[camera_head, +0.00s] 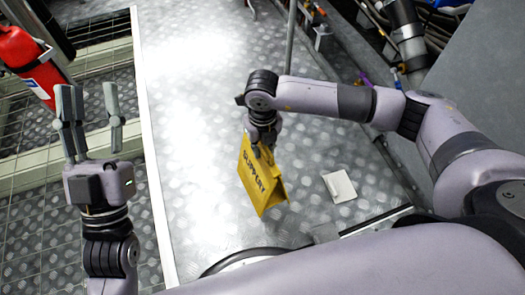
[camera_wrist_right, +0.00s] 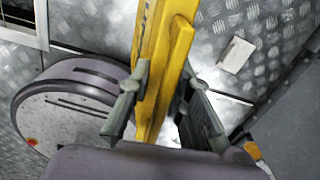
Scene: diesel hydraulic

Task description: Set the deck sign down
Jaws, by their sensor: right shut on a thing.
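The deck sign (camera_head: 262,182) is a yellow folding A-frame with dark lettering that reads "SLIPPERY". In the head view it hangs below my right gripper (camera_head: 263,140), over the metal deck (camera_head: 195,130). In the right wrist view the sign (camera_wrist_right: 165,60) runs between the two fingers of my right gripper (camera_wrist_right: 165,98), which are shut on it. I cannot tell whether its lower edge touches the deck. My left gripper (camera_head: 92,108) is at the left of the head view, fingers spread and empty.
A white flat object (camera_head: 340,186) lies on the deck right of the sign; it also shows in the right wrist view (camera_wrist_right: 236,54). A red fire extinguisher (camera_head: 28,62) is at the upper left. A thin upright pole (camera_head: 291,40) stands behind. The deck left of the sign is clear.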

